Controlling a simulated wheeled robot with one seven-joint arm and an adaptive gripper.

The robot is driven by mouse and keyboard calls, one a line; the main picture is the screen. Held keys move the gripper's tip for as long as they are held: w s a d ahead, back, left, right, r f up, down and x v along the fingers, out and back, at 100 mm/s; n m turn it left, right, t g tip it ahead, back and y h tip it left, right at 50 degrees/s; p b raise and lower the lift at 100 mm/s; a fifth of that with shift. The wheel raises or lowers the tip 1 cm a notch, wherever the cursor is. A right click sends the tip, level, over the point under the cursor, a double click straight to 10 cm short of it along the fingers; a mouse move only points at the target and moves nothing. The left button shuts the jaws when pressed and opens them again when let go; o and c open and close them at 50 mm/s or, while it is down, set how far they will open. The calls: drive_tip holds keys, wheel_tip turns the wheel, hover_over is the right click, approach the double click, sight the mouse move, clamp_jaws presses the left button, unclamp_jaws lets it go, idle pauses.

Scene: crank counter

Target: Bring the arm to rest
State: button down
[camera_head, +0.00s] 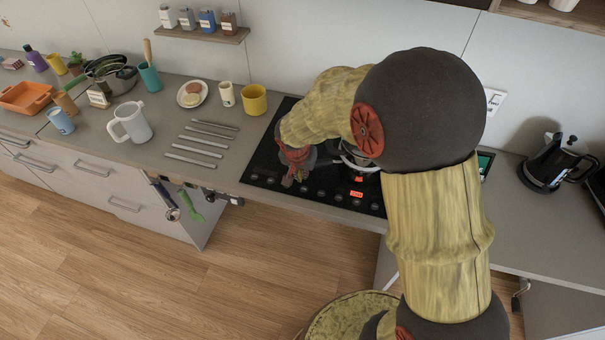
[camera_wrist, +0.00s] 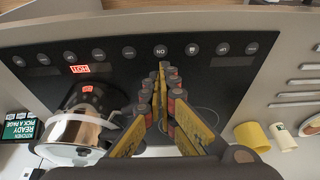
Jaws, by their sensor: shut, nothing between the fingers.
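My arm reaches over the counter and bends down to the black cooktop (camera_head: 262,168). My gripper (camera_head: 289,181) hangs over the left part of the cooktop, near its front row of controls. In the wrist view my gripper (camera_wrist: 162,68) is shut with its fingertips together and nothing between them, pointing toward the control row on the cooktop (camera_wrist: 215,70). A metal pot (camera_wrist: 75,132) stands on the cooktop to the left of the fingers in the wrist view. In the head view my arm hides most of the pot (camera_head: 352,160).
A red HOT display (camera_wrist: 80,68) is lit on the cooktop. A yellow mug (camera_head: 254,100), a white cup and several metal bars (camera_head: 194,154) lie left of the cooktop. A black kettle (camera_head: 556,162) stands at the right. The wood floor (camera_head: 180,285) in front is clear.

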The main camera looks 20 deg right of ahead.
idle(0.4)
drive_tip(key=s+r+n+t+y+b, duration=0.1)
drive_tip(key=s+r+n+b, duration=0.1)
drive_tip(key=s+r, duration=0.7)
drive_tip(key=s+a+r+n+t+y+b, duration=0.1)
drive_tip(key=s+r+n+b, duration=0.2)
drive_tip(key=s+r, duration=0.6)
drive_tip(key=s+n, duration=0.2)
drive_tip(key=s, duration=0.5)
drive_tip(key=shift+s+r+t+b, duration=0.15)
drive_tip(key=shift+t+b, duration=0.15)
drive_tip(key=shift+b, duration=0.05)
drive_tip(key=shift+a, duration=0.1)
